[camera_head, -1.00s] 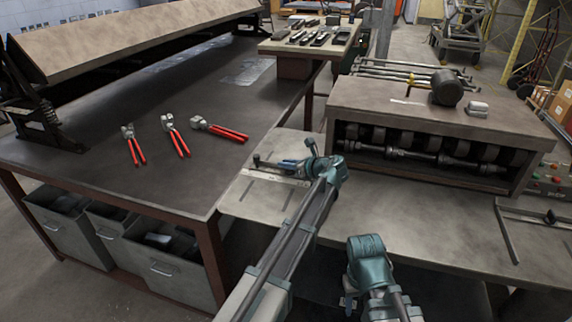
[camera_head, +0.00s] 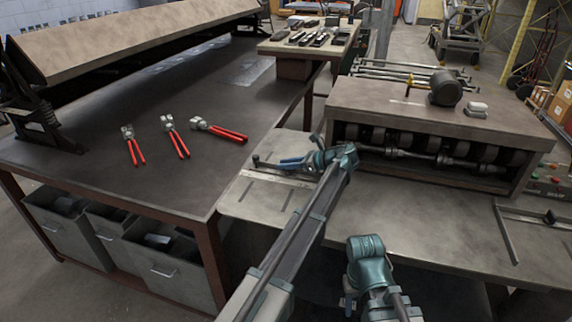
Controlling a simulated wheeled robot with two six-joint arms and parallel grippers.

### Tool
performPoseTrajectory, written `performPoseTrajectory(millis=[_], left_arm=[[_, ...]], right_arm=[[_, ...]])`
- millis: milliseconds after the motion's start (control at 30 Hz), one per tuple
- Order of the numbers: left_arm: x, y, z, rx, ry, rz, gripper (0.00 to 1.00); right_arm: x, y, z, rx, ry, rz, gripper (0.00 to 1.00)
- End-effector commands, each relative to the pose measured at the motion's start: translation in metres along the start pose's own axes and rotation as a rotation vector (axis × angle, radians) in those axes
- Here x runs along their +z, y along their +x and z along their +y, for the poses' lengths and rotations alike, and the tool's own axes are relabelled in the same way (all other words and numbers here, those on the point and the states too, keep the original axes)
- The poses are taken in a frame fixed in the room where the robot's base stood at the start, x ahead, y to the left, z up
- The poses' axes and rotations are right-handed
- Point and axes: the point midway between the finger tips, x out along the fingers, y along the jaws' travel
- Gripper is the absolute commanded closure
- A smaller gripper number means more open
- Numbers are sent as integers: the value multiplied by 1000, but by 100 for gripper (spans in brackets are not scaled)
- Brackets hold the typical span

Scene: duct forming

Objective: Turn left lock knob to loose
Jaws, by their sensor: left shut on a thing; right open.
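The left lock knob (camera_head: 257,161) shows as a small dark piece at the left end of the pale guide rail on the left side of the machine's feed table. My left gripper (camera_head: 284,162) reaches in low over this rail, its blue fingers pointing left toward the knob. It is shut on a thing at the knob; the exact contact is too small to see. My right gripper (camera_head: 349,292) hangs in front of the table's near edge, open and away from the rail. Its fingertips are partly hidden by its own wrist.
The roll-forming machine (camera_head: 430,110) stands behind the feed table (camera_head: 400,215), with a second guide rail (camera_head: 508,235) at right. A dark workbench (camera_head: 90,165) on the left holds red-handled pliers (camera_head: 228,134). The middle of the feed table is clear.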

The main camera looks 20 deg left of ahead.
Motion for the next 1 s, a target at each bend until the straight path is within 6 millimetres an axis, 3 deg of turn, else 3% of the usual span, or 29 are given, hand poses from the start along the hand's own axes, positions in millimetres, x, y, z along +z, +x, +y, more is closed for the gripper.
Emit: performPoseTrajectory(millis=[200, 233, 300, 1000], left_arm=[[-3, 1, 8, 15, 2, 11, 100], [-3, 1, 8, 15, 2, 12, 69], [-3, 1, 8, 15, 2, 12, 57], [0, 0, 5, 10, 2, 6, 56]], right_arm=[[0, 1, 0, 0, 0, 0, 50], [0, 1, 0, 0, 0, 0, 50], [0, 1, 0, 0, 0, 0, 50], [0, -1, 0, 0, 0, 0, 50]])
